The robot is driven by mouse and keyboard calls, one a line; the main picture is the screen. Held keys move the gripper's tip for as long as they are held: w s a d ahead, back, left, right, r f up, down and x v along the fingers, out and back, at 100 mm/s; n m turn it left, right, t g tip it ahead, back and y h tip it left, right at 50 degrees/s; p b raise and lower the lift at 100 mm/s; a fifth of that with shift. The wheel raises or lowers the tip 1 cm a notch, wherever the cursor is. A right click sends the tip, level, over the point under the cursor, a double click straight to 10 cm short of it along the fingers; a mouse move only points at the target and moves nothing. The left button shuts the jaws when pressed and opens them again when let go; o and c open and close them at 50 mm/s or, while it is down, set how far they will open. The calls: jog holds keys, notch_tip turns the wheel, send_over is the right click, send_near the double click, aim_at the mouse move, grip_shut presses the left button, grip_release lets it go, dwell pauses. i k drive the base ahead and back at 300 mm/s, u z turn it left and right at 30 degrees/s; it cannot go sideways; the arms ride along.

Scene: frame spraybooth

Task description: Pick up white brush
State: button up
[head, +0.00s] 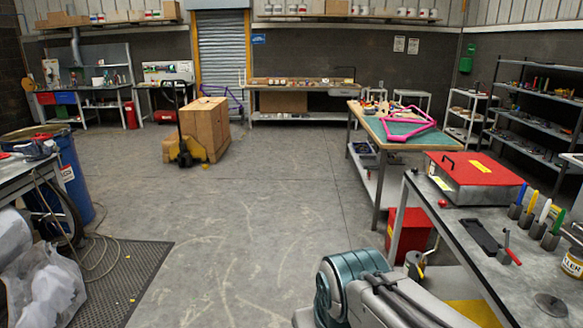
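A white brush (543,213) appears to stand upright in a dark holder on the grey bench (459,240) at the right. It is one of a row of coloured brush-like tools: a blue one (520,195) and a yellow one (531,203) on its far side, and a green one (557,223) on its near side. The details are too small to make out bristles. Part of my arm shows at the bottom middle, left of the bench. My gripper is not visible in this view.
A red-lidded box (474,178) stands behind the brushes. A black tray (478,235), a red-handled tool (508,247) and a yellow-labelled tin (573,262) lie around them. A red bin (409,233) is beside the bench. The middle floor is clear.

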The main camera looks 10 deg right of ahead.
aim_at(545, 210)
jog(key=z, duration=0.2)
jog(key=i, duration=1.55)
jog(key=z, duration=0.85)
jog(key=i, duration=1.25)
jog(key=z, duration=1.8)
jog(key=i, duration=0.85)
jog(key=z, duration=0.7)
